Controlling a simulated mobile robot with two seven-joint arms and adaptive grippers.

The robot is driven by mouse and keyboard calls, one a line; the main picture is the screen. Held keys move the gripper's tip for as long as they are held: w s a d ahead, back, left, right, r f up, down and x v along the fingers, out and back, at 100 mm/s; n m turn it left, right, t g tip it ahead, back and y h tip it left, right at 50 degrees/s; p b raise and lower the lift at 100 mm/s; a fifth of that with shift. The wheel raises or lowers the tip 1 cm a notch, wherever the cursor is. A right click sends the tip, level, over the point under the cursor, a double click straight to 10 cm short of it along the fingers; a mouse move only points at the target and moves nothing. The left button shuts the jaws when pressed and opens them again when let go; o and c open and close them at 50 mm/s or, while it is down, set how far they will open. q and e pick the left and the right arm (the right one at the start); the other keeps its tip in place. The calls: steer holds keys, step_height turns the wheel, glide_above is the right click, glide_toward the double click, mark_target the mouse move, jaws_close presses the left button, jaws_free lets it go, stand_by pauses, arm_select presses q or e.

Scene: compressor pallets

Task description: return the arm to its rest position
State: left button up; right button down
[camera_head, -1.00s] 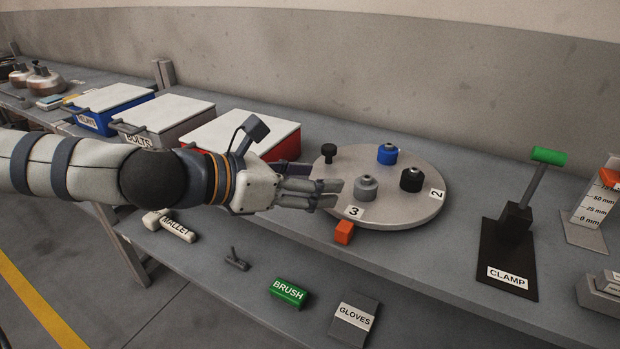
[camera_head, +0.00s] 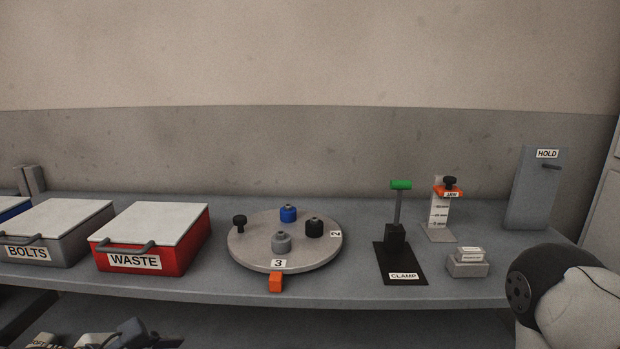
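Neither gripper's fingertips show in the head view. The round turntable (camera_head: 252,252) stands clear of both arms and carries a blue piece (camera_head: 288,214), a grey piece (camera_head: 281,243), a black piece (camera_head: 314,228) and a black knob (camera_head: 239,221). An orange block (camera_head: 275,282) sits at its front edge.
A red WASTE box (camera_head: 187,253) and grey BOLTS box (camera_head: 75,240) stand left. Bench space before the turntable is free.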

arm_select(q)
steer(key=s+f+m+g+y, duration=0.1)
steer(key=s+f+m+g, duration=0.15)
steer(key=f+m, duration=0.2)
steer(key=s+f+m+g+y, duration=0.1)
steer(key=s+f+m+g, duration=0.1)
steer(key=s+f+m, duration=0.3)
steer(key=s+a+f+m+g+y, duration=0.1)
steer(key=s+f+m+g, duration=0.1)
steer(key=s+f+m, duration=0.4)
steer(key=s+a+f+m+g+y, duration=0.1)
steer(key=s+f+m+g+y, duration=0.1)
steer(key=s+f+m, duration=0.5)
steer(key=s+m+g, duration=0.1)
steer(key=s+m, duration=0.1)
steer(key=s, duration=0.4)
steer(key=shift+s+a+y, duration=0.3)
steer(key=shift+s+a, duration=0.1)
steer(key=shift+g, duration=0.25)
